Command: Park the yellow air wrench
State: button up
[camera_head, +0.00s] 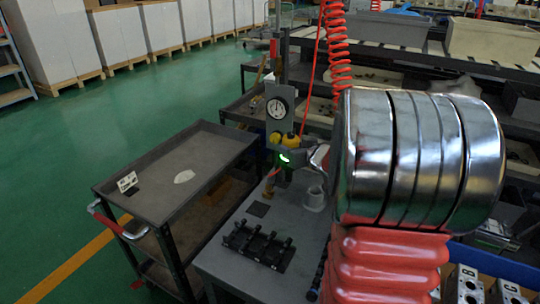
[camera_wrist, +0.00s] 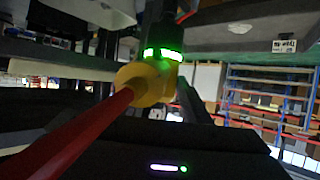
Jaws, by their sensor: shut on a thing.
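The yellow air wrench (camera_wrist: 148,82) is close in front of the wrist camera, with a red hose (camera_wrist: 80,130) running from it to the lower left. A dark part with a green-lit band (camera_wrist: 165,53) sits directly above the yellow body. In the head view, yellow (camera_head: 290,138) shows just above my gripper (camera_head: 284,158), beneath a round dial gauge (camera_head: 277,109) on an upright stand. My gripper is shut on the wrench; the fingertips are mostly hidden. I cannot tell whether the wrench touches the stand.
A grey table (camera_head: 225,262) below carries a black slotted rack (camera_head: 258,246) and a clear cup (camera_head: 315,198). A grey cart (camera_head: 150,188) with a white label stands to the left. A coiled red hose (camera_head: 338,40) hangs behind. My shiny arm fills the right. Green floor at left is open.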

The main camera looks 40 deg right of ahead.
jog(key=s+d+r+m+h, duration=0.1)
jog(key=s+d, duration=0.4)
jog(key=d, duration=0.3)
jog(key=shift+s+r, duration=0.25)
jog(key=shift+s, duration=0.15)
jog(key=shift+a, duration=0.1)
jog(key=shift+w+f, duration=0.1)
jog(key=shift+f, duration=5.8)
dwell(0.8)
